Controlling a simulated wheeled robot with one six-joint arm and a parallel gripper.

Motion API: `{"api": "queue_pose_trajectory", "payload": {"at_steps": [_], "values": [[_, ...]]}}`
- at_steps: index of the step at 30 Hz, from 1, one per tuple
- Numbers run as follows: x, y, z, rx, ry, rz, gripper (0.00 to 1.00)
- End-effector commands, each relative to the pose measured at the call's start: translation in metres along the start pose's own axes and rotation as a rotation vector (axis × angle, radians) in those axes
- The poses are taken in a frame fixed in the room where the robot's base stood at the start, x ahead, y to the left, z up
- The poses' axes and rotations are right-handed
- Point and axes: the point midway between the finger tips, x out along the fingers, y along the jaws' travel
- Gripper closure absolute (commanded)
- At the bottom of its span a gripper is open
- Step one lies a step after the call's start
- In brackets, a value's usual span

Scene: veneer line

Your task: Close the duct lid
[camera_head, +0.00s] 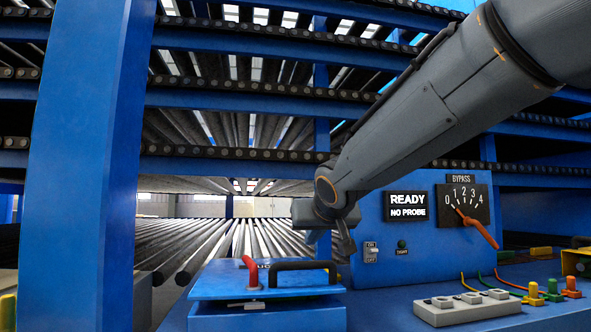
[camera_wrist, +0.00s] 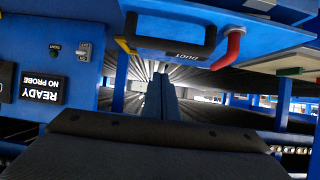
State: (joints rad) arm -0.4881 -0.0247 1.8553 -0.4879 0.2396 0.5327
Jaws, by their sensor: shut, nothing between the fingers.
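The duct lid (camera_head: 225,282) is a blue plate with a black bar handle (camera_head: 300,265) and a red lever (camera_head: 250,270). It lies over a blue box (camera_head: 265,319) at the lower middle of the head view. A narrow dark gap shows under the lid's front edge, with a small pale metal piece in it; whether the lid is fully seated I cannot tell. The wrist view is upside down and shows the lid (camera_wrist: 168,48) at its top, with the word DUCT. My gripper (camera_head: 346,243) is shut and empty, just above and behind the lid's right end, apparently not touching it.
A blue panel with a READY / NO PROBE display (camera_head: 408,206) and a bypass dial (camera_head: 463,207) stands to the right. A blue post (camera_head: 85,170) rises at left. Rollers fill the background.

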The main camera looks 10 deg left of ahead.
Motion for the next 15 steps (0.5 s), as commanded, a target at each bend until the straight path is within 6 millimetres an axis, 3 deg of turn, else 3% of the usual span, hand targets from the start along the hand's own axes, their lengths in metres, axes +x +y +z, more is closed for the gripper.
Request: {"api": "queue_pose_trajectory", "payload": {"at_steps": [12, 15], "values": [[-0.020, 0.001, -0.039, 0.001, 0.000, 0.001, 1.00], [-0.032, 0.001, -0.019, 0.000, 0.001, 0.000, 1.00]]}}
